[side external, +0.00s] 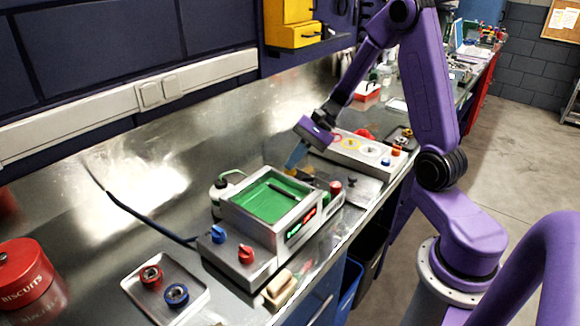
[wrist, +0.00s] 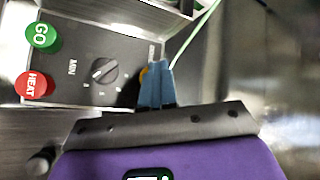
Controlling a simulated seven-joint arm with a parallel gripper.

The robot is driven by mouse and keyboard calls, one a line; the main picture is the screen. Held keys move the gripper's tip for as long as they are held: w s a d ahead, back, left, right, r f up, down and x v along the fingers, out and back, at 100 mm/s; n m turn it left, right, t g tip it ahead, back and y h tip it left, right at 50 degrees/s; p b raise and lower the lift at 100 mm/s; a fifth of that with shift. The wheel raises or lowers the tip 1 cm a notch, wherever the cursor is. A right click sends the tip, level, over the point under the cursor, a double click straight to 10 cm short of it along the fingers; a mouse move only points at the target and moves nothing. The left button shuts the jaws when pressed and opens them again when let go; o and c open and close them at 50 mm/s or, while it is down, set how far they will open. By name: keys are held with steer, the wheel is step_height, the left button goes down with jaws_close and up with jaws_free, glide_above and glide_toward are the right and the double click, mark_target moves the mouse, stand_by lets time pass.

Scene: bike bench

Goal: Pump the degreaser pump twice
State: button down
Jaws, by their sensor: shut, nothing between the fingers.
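My gripper (side external: 292,163) is shut and empty, its blue fingertips together near the far right corner of the green-topped bath unit (side external: 268,201). In the wrist view the fingertips (wrist: 155,68) are beside a control panel (wrist: 95,100) with a dark dial. A small orange-yellow part (wrist: 142,78) shows just behind the fingers, mostly hidden; I cannot tell what it is. A small bottle with a dark top (side external: 220,186) stands at the left of the bath, a green line at its top; it may be the degreaser pump, but no label is readable.
The wrist view shows a green GO button (wrist: 41,36) and a red HEAT button (wrist: 35,85). Blue (side external: 218,234) and red (side external: 246,254) knobs sit at the unit's left. A tray with two ringed parts (side external: 190,306) lies front left.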

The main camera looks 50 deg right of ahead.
mark_target(294, 170)
steer(key=shift+f, duration=0.2)
stand_by(0.5)
steer(key=shift+s+f, duration=0.1)
steer(key=shift+f, duration=0.3)
steer(key=shift+r, duration=3.45)
steer(key=shift+a, duration=0.1)
